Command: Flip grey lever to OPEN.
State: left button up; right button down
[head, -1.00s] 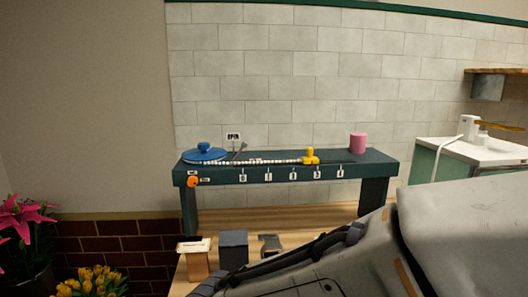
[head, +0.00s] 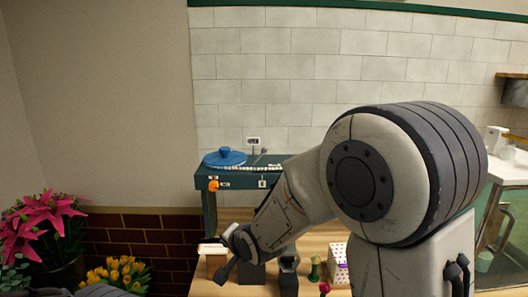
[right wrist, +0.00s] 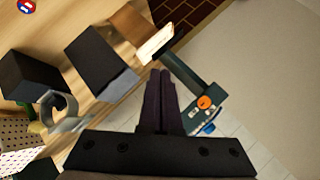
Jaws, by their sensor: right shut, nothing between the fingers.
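The grey lever (head: 263,152) is a small thin stick at the back of the dark green bench (head: 232,183), just right of the blue lid (head: 225,157). A small OPEN sign (head: 253,141) is on the wall behind it. The lever is too small to read its exact position. The lever cannot be made out there. My left gripper is not in view.
An orange knob (head: 213,186) is on the bench front. A wooden box (head: 213,263) and dark blocks stand on the wooden table below. Pink flowers (head: 40,225) and yellow tulips (head: 116,272) are at left. My right arm hides the bench's right part.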

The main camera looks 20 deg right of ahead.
jog(key=w+d+r+m+t+p, duration=0.2)
jog(key=w+d+r+m+t, duration=0.2)
jog(key=w+d+r+m, duration=0.4)
jog(key=m+t+h+p, duration=0.2)
jog(key=m+t, duration=0.3)
jog(key=m, duration=0.1)
send_near(272, 169)
notch_tip(272, 169, up, 4)
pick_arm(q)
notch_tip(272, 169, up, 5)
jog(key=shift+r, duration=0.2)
pick_arm(e)
jog(key=shift+w+f, duration=0.2)
jog(key=shift+w, duration=0.15)
jog(key=w+p, duration=0.1)
jog(key=w, duration=0.1)
jog(key=w+r+p, duration=0.1)
jog(key=w+p, duration=0.1)
jog(key=w, duration=0.1)
jog(key=w+p, duration=0.1)
jog(key=w, duration=0.2)
jog(key=shift+w+r+p, duration=0.15)
jog(key=shift+r+p, duration=0.1)
jog(key=shift+p, duration=0.15)
jog(key=shift+w+p, duration=0.3)
jog(key=shift+w, duration=0.5)
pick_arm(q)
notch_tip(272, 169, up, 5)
